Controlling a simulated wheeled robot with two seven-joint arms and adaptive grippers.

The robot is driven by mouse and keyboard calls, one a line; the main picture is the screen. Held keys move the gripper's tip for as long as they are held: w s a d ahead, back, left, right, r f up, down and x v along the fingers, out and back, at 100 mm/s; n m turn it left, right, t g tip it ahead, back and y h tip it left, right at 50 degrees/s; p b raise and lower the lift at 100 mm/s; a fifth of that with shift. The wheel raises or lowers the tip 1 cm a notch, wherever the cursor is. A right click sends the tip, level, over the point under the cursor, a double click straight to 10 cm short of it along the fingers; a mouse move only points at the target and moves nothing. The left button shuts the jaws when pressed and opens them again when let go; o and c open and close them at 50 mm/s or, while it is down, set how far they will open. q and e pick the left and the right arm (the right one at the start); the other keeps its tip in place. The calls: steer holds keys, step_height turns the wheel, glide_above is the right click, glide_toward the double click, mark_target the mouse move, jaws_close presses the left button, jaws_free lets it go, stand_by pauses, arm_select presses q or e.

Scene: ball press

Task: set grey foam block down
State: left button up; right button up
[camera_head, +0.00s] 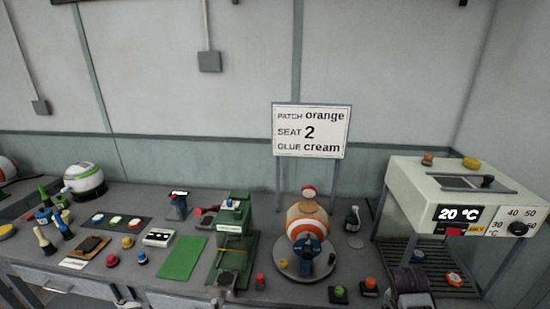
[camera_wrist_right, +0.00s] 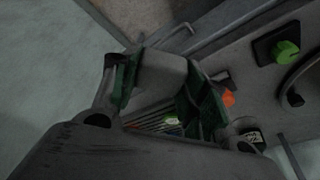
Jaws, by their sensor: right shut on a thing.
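The grey foam block (camera_wrist_right: 162,76) is between the green-padded fingers of my right gripper (camera_wrist_right: 160,88) in the right wrist view, which is shut on it. The block is held above the bench's front edge area; whether it touches anything below cannot be told. In the head view my right gripper (camera_head: 408,284) shows at the bottom right, in front of the oven, with a pale part of the block (camera_head: 415,300) at the picture's lower edge. My left gripper is not clearly seen in either view.
A white oven (camera_head: 440,190) reading 20 °C stands at the right above a slatted rack (camera_head: 402,252). A green button (camera_head: 338,292) and an orange-topped button (camera_head: 370,284) are left of my right gripper. A striped ball (camera_head: 306,222) sits on a round stand. A green press (camera_head: 232,245) is mid-bench.

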steer(key=n, duration=0.1)
steer(key=a+n, duration=0.1)
steer(key=shift+w+r+n, duration=0.1)
steer(key=shift+w+n, duration=0.25)
steer(key=shift+n, duration=0.05)
steer(key=w+a+r+n+t+y+b, duration=0.1)
steer(key=w+a+r+n+y+b, duration=0.1)
steer(key=a+n, duration=0.7)
steer(key=w+a+b, duration=0.1)
steer(key=w+a, duration=0.1)
steer(key=a, duration=0.3)
steer(key=shift+w+n+t+y, duration=0.15)
steer(key=shift+n+t+y, duration=0.15)
steer(key=shift+n+y, duration=0.1)
steer(key=shift+a+r, duration=0.1)
